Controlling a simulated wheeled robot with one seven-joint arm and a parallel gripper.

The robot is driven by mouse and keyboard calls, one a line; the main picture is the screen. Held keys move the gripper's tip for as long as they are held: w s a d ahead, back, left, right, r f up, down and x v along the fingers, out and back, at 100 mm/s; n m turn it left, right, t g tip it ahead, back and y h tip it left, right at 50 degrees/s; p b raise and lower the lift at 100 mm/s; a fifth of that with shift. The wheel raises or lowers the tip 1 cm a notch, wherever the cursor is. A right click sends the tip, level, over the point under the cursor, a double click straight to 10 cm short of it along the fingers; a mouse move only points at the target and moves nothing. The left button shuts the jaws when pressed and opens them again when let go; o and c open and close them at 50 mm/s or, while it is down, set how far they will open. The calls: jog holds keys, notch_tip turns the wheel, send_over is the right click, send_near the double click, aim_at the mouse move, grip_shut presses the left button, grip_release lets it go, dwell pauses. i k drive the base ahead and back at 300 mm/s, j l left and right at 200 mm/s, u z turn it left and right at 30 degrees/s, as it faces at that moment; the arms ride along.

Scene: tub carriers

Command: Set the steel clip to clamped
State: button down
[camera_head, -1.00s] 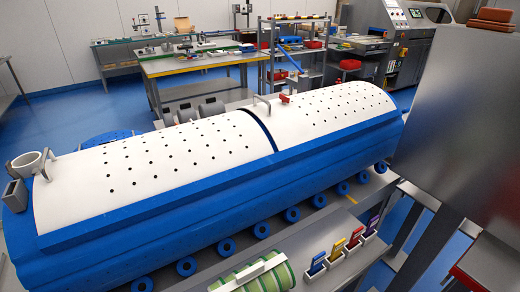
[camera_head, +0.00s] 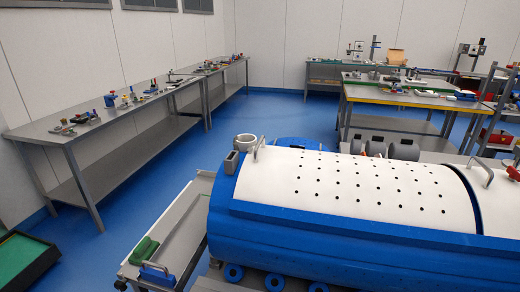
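A long blue drum-shaped machine (camera_head: 330,238) lies across the lower right, with white perforated lids (camera_head: 360,188) on top. A bent metal handle (camera_head: 259,147) stands at the left end of the near lid, and a second one (camera_head: 480,172) stands by the gap between the lids. A grey block (camera_head: 233,163) and a pale ring (camera_head: 245,142) sit at the left end. I cannot make out which part, if any, is the steel clip, nor its state. My gripper is not in view.
A grey bench (camera_head: 172,262) with green and blue pieces stands left of the machine. Long worktables (camera_head: 100,125) line the left wall. A yellow-edged table (camera_head: 400,97) stands behind. A dark-edged green bin (camera_head: 20,255) is at lower left. Blue floor (camera_head: 130,200) lies open between.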

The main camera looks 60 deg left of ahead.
aim_at(235, 145)
jog(key=i+l+u, duration=0.1)
jog(key=i+u, duration=0.15)
jog(key=u, duration=0.2)
jog(key=i+l+u, duration=0.2)
jog(key=u, duration=0.2)
jog(key=i+l+u, duration=0.25)
jog(key=u, duration=0.2)
jog(key=i+l+u, duration=0.1)
jog(key=l+u, duration=0.3)
